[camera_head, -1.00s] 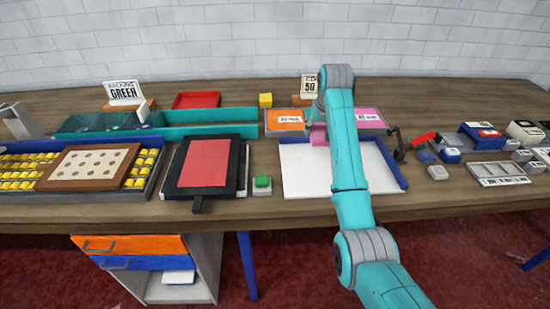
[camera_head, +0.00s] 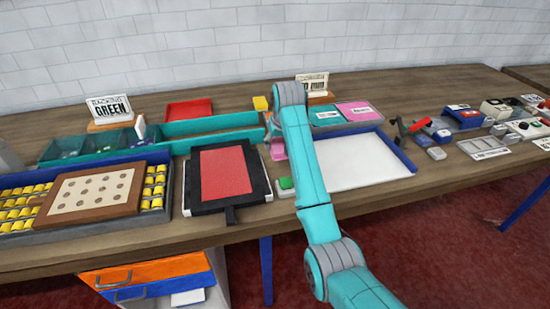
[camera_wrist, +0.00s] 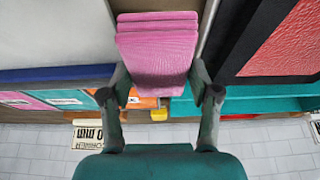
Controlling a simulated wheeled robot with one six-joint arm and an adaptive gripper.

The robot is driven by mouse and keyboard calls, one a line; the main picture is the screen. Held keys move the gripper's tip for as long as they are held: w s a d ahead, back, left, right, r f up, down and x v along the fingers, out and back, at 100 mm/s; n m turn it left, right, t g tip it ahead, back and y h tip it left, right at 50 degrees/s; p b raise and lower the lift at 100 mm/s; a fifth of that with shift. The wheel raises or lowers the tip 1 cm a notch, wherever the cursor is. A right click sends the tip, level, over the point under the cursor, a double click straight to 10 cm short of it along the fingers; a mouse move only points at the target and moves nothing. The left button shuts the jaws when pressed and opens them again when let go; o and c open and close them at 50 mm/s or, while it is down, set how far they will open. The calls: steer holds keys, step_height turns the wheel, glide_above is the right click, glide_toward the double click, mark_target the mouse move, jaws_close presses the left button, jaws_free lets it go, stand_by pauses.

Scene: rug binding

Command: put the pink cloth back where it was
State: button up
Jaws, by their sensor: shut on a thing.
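The pink cloth (camera_wrist: 157,45) is a folded stack between my gripper's two fingers (camera_wrist: 160,82) in the wrist view. My gripper is shut on it. In the head view the cloth (camera_head: 278,152) shows beside my arm, near the left end of the white board (camera_head: 360,165); its height above the table is unclear. Behind the board is a divided tray with a pink labelled section (camera_head: 358,111) and a teal labelled section (camera_head: 327,118).
Teal rails (camera_head: 210,122), a yellow block (camera_head: 261,103) and a sign (camera_head: 312,80) stand behind. Small stamps and boxes crowd the right.

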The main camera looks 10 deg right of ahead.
mark_target(279, 164)
steer(key=shift+f, duration=2.85)
steer(key=shift+f, duration=0.15)
steer(key=o, duration=0.8)
steer(key=v, duration=1.1)
steer(key=shift+s+r, duration=0.25)
steer(key=shift+r, duration=0.4)
